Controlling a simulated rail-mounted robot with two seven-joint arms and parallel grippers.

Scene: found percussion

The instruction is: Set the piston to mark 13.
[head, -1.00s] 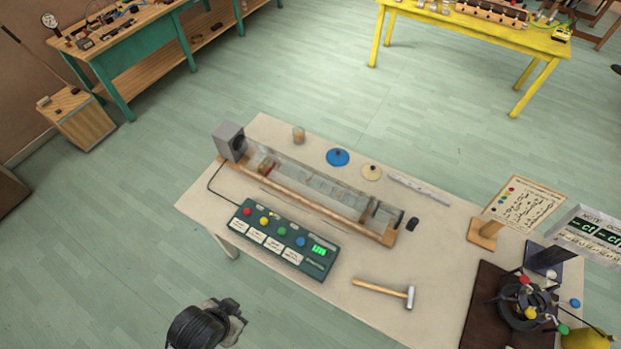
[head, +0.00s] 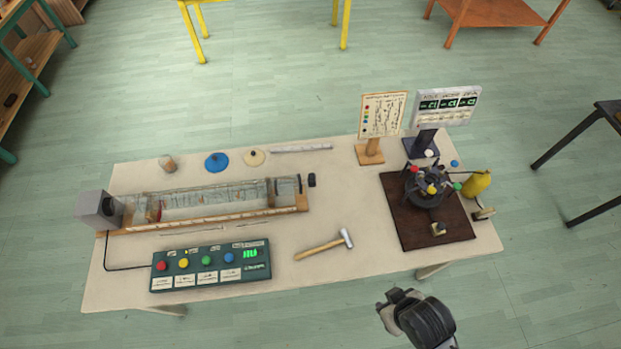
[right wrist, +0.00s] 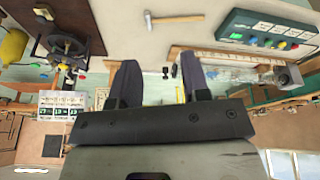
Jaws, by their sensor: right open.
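The long clear tube (head: 215,200) lies in a wooden cradle (head: 225,221) on the table. A grey speaker box (head: 98,210) is at its left end, and a black knob (head: 311,180) is at its right end. A dark upright plate (head: 270,191) shows near the right end and a reddish piece (head: 154,209) near the left. I cannot tell which is the piston face, and the marks are too small to read. My right gripper (head: 388,301) is off the table's front edge, away from the tube. Its fingers (right wrist: 158,78) are apart and empty in the right wrist view.
A button console (head: 210,265) and a hammer (head: 325,245) lie in front of the tube. A blue lid (head: 216,162), a pale lid (head: 254,158) and a ruler (head: 301,148) lie behind it. A brown board (head: 432,225) with a dark device and signs fill the table's right.

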